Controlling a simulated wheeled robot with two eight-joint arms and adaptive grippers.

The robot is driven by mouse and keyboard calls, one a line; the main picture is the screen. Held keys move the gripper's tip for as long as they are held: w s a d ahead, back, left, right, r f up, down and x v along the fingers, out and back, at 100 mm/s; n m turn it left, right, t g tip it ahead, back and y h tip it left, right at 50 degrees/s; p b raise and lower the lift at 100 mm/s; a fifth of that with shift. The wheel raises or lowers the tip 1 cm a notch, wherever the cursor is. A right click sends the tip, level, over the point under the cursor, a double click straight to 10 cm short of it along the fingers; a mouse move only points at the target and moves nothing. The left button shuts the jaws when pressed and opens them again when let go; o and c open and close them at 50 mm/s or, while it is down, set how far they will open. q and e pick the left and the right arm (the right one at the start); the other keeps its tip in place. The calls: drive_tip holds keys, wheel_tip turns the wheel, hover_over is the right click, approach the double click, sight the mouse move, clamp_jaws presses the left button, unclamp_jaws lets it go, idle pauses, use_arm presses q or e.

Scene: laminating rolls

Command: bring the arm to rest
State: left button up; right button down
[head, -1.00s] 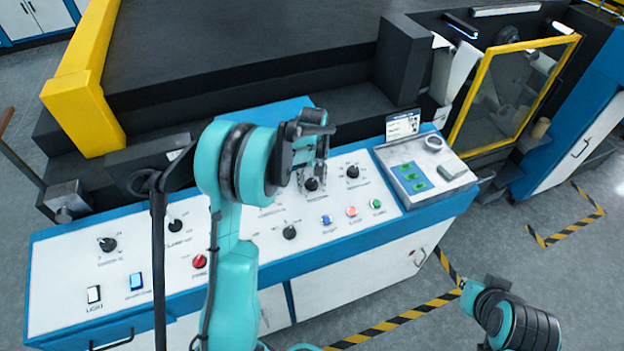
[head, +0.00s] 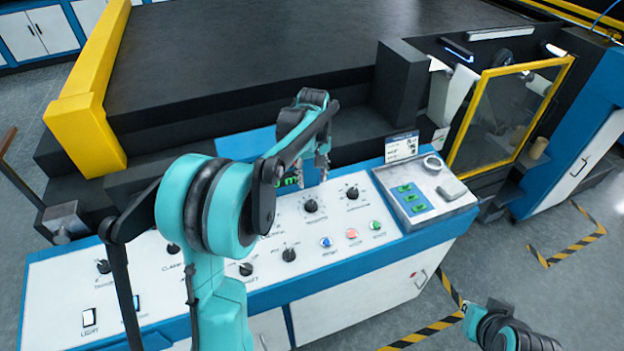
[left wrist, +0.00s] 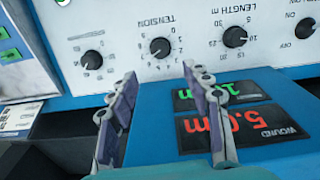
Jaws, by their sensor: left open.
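My left gripper (head: 308,178) is open and empty. In the head view its fingers point down at the back edge of the white control panel (head: 330,238), and my teal left arm covers part of the panel. In the left wrist view the two fingers of the left gripper (left wrist: 159,76) stand apart with nothing between them. A blue display housing with a green and a red readout (left wrist: 228,118) lies behind and beside the right-hand finger. I cannot tell how far the fingers are above the panel. Part of my right arm shows at the lower right, its gripper out of sight.
Knobs such as the tension knob (left wrist: 160,47) and coloured buttons (head: 351,234) stand on the panel. The dark machine bed (head: 250,50) rises behind, with a yellow-framed door (head: 468,118) at right. Open floor lies at lower right.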

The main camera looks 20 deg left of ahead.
idle(0.3)
use_arm(q)
drive_tip(key=s+d+m+t+b, duration=0.3)
drive_tip(key=s+d+m+b, duration=0.25)
drive_tip(key=s, duration=0.75)
drive_tip(key=s+d+f+m+t+b, duration=0.3)
drive_tip(key=s+f, duration=0.4)
drive_tip(key=s, duration=0.3)
drive_tip(key=shift+s+d+m+t+b, duration=0.2)
drive_tip(key=shift+d+m+t+b, duration=0.2)
drive_tip(key=shift+d+m+b, duration=0.15)
